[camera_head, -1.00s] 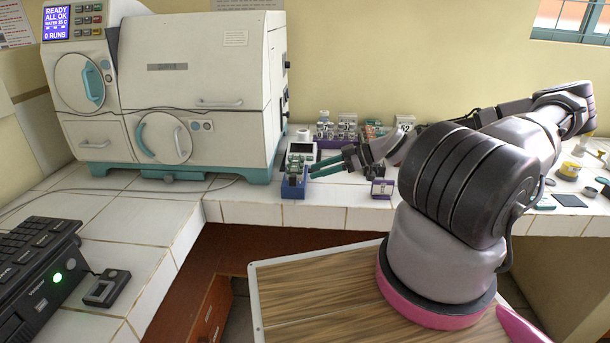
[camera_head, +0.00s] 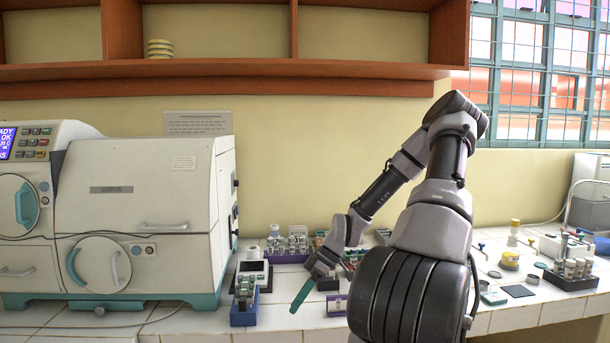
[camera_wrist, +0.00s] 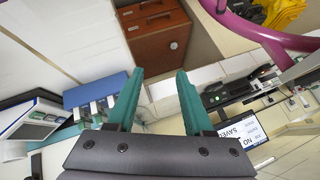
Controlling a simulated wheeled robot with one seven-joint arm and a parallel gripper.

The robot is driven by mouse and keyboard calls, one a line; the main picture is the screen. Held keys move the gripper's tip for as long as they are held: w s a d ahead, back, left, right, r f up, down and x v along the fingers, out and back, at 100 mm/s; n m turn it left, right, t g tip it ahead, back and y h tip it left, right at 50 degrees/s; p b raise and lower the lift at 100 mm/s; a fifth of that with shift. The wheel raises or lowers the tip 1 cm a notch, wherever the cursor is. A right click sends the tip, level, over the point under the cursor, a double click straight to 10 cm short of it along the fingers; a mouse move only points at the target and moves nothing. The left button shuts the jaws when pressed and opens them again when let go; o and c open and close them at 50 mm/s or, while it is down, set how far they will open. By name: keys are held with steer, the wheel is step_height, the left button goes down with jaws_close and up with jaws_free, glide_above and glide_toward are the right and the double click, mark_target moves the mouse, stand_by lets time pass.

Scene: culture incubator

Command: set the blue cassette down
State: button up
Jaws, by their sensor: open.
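The blue cassette (camera_head: 244,316), a blue holder with pale upright pieces in it, stands upright on the white tiled counter near its front edge. It is in front of a small white device with a dark screen (camera_head: 252,272). The wrist view shows the cassette (camera_wrist: 99,92) at the left, beside the left finger and not between the fingers. My gripper (camera_wrist: 160,72) has two teal fingers spread apart with nothing between them. In the head view one teal finger (camera_head: 302,296) points down to the right of the cassette, with a clear gap.
A large white incubator (camera_head: 140,215) stands left of the cassette. Racks of vials (camera_head: 287,243) are behind my gripper, and a purple-edged holder (camera_head: 337,305) is close on its right. Small lab items fill the right counter.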

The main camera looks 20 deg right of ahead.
step_height(320, 180, up, 19)
steer(key=s+d+m+t+h, duration=0.2)
steer(key=s+m+h, duration=0.1)
steer(key=m+h, duration=0.45)
steer(key=s+a+r+m+t+y, duration=0.1)
steer(key=s+r+m, duration=0.3)
steer(key=r, duration=0.5)
steer(key=s+a+r+m+t, duration=0.4)
steer(key=s+r, duration=0.2)
steer(key=r, duration=0.2)
steer(key=shift+a+r+t+y, duration=0.3)
steer(key=shift+r+y, duration=0.05)
steer(key=shift+r, duration=0.05)
